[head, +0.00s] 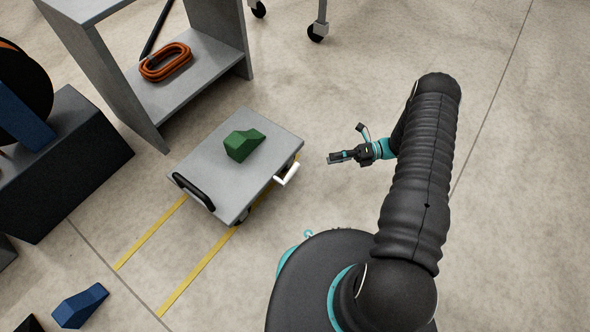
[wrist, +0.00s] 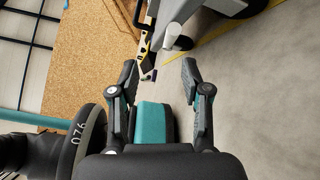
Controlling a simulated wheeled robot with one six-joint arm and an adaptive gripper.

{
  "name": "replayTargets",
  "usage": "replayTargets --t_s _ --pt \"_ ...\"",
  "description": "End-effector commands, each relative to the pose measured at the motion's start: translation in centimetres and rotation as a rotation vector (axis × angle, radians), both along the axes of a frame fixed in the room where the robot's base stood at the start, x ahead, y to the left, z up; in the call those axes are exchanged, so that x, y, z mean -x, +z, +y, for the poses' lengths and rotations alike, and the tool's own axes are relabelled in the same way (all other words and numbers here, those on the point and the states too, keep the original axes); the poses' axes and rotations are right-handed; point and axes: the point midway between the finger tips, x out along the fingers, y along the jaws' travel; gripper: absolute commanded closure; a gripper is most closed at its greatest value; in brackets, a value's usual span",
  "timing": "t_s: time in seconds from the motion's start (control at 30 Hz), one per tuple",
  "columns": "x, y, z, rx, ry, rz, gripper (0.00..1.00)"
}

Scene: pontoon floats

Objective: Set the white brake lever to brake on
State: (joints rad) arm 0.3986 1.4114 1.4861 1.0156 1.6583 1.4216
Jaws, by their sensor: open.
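The white brake lever (head: 287,174) sticks out from the right side of a low grey cart (head: 205,165). In the wrist view the lever (wrist: 172,37) is ahead of my fingers, a little right of the line between them, with its rounded end toward me. My gripper (head: 334,158) is to the right of the lever in the head view, pointing at the cart, with a visible gap between them. In the wrist view my gripper's two fingers (wrist: 160,72) are apart and nothing is between them.
A green wedge block (head: 243,144) lies on the cart, which has a black handle (head: 194,190). Yellow floor lines (head: 200,270) run from the cart. A grey shelf unit (head: 190,88) holds an orange rope coil (head: 166,62). A blue block (head: 80,305) lies lower left. Floor right of the cart is clear.

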Motion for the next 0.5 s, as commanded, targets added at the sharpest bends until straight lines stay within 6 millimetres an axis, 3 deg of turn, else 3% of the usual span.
replayTargets --t_s 0.03,0.2,0.37,0.5 --pt "0.3 -1.2 0.0 -0.016 -0.018 0.032 0.53" --pt "0.7 -3.0 0.0 -0.046 -0.05 0.095 0.53" --pt "0.9 -3.2 1.0 -0.053 -0.052 0.107 0.53" --pt "1.1 -3.1 3.1 -0.052 -0.05 0.107 0.53"
